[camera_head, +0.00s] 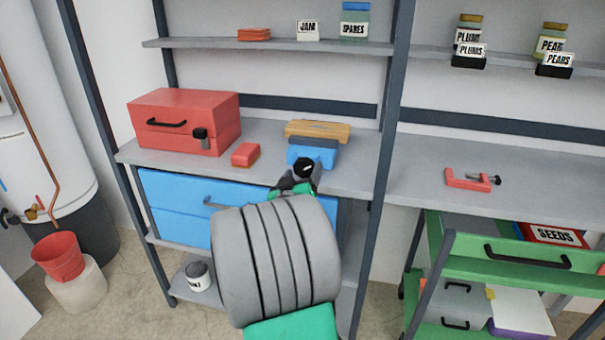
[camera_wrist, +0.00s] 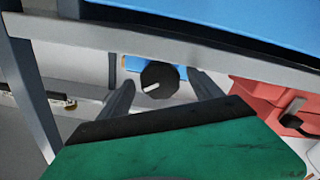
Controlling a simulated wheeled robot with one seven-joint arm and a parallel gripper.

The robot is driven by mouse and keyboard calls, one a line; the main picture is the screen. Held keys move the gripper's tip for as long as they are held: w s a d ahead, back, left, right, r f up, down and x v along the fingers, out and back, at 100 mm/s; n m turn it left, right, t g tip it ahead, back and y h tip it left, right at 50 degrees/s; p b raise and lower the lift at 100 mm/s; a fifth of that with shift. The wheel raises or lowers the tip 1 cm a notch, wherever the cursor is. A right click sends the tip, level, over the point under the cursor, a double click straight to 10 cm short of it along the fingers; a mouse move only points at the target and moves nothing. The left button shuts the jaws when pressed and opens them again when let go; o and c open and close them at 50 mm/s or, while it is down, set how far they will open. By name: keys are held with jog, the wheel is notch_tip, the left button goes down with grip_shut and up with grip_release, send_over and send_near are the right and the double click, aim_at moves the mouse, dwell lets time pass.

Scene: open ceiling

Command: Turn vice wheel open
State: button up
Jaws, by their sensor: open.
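The vice (camera_head: 313,151) sits at the shelf's front edge, with a blue body, a grey jaw and a wooden piece on top. Its black wheel (camera_head: 303,168) faces me and bears a white mark. In the wrist view the wheel (camera_wrist: 159,77) lies between my fingertips, its white mark pointing to the lower left. My gripper (camera_head: 298,180) is open in front of the wheel, one finger on either side in the picture; the wrist view shows both dark fingers of my gripper (camera_wrist: 162,84). I cannot tell whether they touch the wheel. My arm hides what lies below.
A red toolbox (camera_head: 185,120) and a small red block (camera_head: 245,155) stand left of the vice. A blue drawer unit (camera_head: 180,205) is under the shelf. A dark upright post (camera_head: 387,130) rises to the right. A red clamp (camera_head: 465,181) lies on the right shelf.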

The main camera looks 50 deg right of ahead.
jog(key=v, duration=0.7)
jog(key=shift+s+a+b, duration=0.2)
jog(key=shift+a+b, duration=0.2)
